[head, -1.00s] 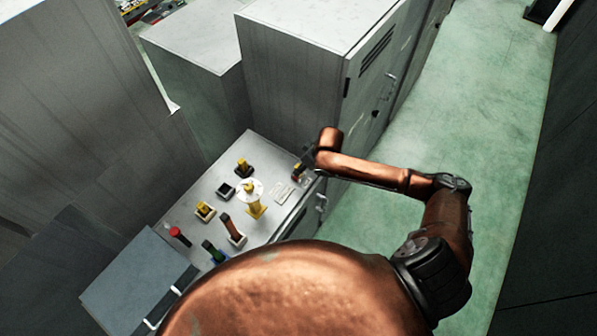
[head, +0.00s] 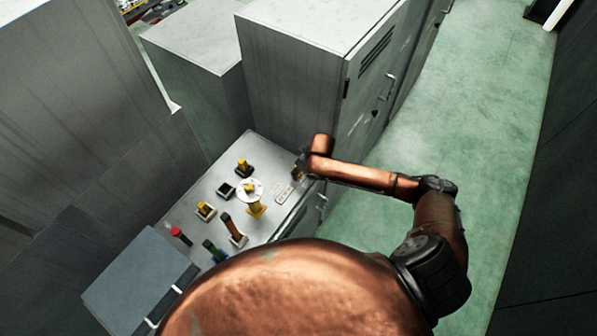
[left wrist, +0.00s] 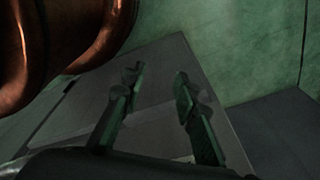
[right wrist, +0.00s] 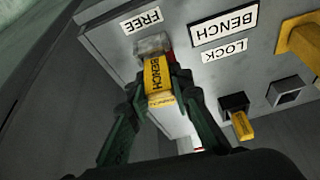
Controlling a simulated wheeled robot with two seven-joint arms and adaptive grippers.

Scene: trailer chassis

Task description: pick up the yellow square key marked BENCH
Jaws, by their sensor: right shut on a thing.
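The yellow square key marked BENCH (right wrist: 157,80) is in the right wrist view, its far end against a grey and red block (right wrist: 152,44) beside the FREE label. I cannot tell whether it is still seated there. My right gripper (right wrist: 156,86) is shut on the key, one finger on each side. In the head view my right gripper (head: 302,166) is at the right far part of the grey panel and mostly hides the key. My left gripper (left wrist: 158,77) is open and empty in the left wrist view.
The grey panel (head: 190,195) carries white BENCH (right wrist: 223,26) and LOCK (right wrist: 225,51) labels. A yellow key in a black socket (right wrist: 238,118) and an empty socket (right wrist: 285,92) are nearby. A brown lever (head: 233,230) and red knob (head: 176,232) stand nearer. A tall cabinet (head: 290,85) rises behind.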

